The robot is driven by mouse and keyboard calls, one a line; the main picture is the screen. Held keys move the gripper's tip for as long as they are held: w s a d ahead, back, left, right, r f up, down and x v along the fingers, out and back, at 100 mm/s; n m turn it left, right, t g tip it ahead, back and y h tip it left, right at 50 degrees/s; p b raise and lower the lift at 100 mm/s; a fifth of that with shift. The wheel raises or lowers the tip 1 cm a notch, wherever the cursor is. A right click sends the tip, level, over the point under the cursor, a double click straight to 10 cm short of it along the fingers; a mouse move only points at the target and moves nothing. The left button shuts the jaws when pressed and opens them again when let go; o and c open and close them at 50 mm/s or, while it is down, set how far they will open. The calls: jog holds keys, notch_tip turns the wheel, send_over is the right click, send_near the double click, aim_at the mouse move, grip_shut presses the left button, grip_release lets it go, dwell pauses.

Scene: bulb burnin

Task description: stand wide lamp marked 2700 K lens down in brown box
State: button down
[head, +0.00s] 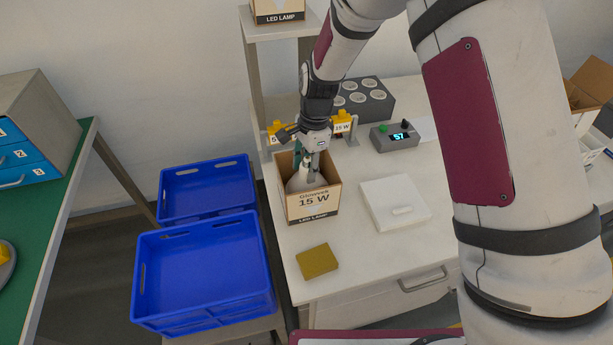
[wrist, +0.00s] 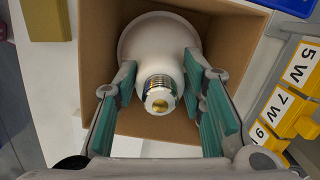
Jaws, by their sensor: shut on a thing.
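A wide white lamp (wrist: 160,38) with a brass screw base sits between my fingers in the wrist view, its base toward the camera and its wide end down. In the head view, part of the lamp (head: 296,184) shows inside the open brown box (head: 314,205), which is printed "15 W" and "LED LAMP". My gripper (head: 310,165) reaches down into this box and is shut on the lamp near its neck. I cannot read a 2700 K mark. Whether the lens touches the box floor is hidden.
A tan block (head: 317,261) and a white flat case (head: 395,203) lie on the white bench near the box. Yellow labelled holders (wrist: 292,112) stand close beside it. A grey block with round sockets (head: 364,100) and a display unit (head: 394,136) stand behind. Blue crates (head: 205,272) are left.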

jog(key=shift+f, duration=2.05)
jog(key=shift+f, duration=0.15)
jog(key=c, duration=1)
grip_release()
jog(key=shift+c, duration=0.2)
jog(key=r, duration=0.4)
jog(key=d+r, duration=0.1)
jog(key=r, duration=0.3)
jog(key=r+b, duration=0.1)
jog(key=r, duration=0.3)
jog(key=shift+w+d+r, duration=0.15)
jog(key=shift+w, duration=0.15)
